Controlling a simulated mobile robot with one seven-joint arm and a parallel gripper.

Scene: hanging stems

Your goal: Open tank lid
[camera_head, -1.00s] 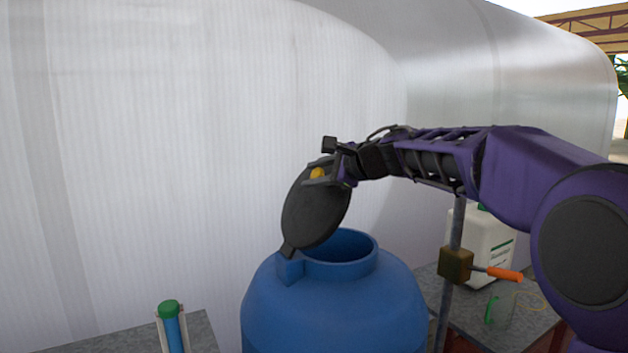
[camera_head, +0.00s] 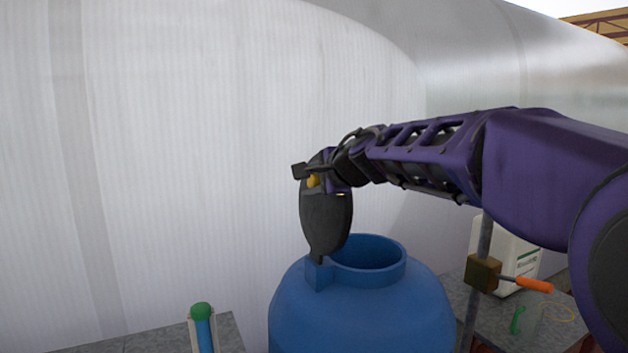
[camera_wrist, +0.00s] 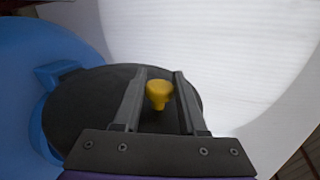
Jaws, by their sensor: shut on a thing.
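The blue tank (camera_head: 360,310) stands at the lower middle of the head view with its round mouth uncovered. Its black lid (camera_head: 326,222) stands steeply tilted up at the left side of the mouth, joined at the hinge block by its lower edge. A yellow knob (camera_head: 313,181) sits on the lid near its upper end. My gripper (camera_head: 312,176) is at that knob. In the wrist view the knob (camera_wrist: 158,94) lies between the two fingers of my gripper (camera_wrist: 160,88), with the lid (camera_wrist: 85,100) behind. The fingers' contact with the knob is hard to see.
A post with a brass-coloured block and orange-handled valve (camera_head: 533,285) stands right of the tank. Behind it a white canister (camera_head: 508,250) is on a grey table (camera_head: 555,325). A green-capped tube (camera_head: 202,325) is at lower left. A pale curved wall (camera_head: 200,150) fills the back.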

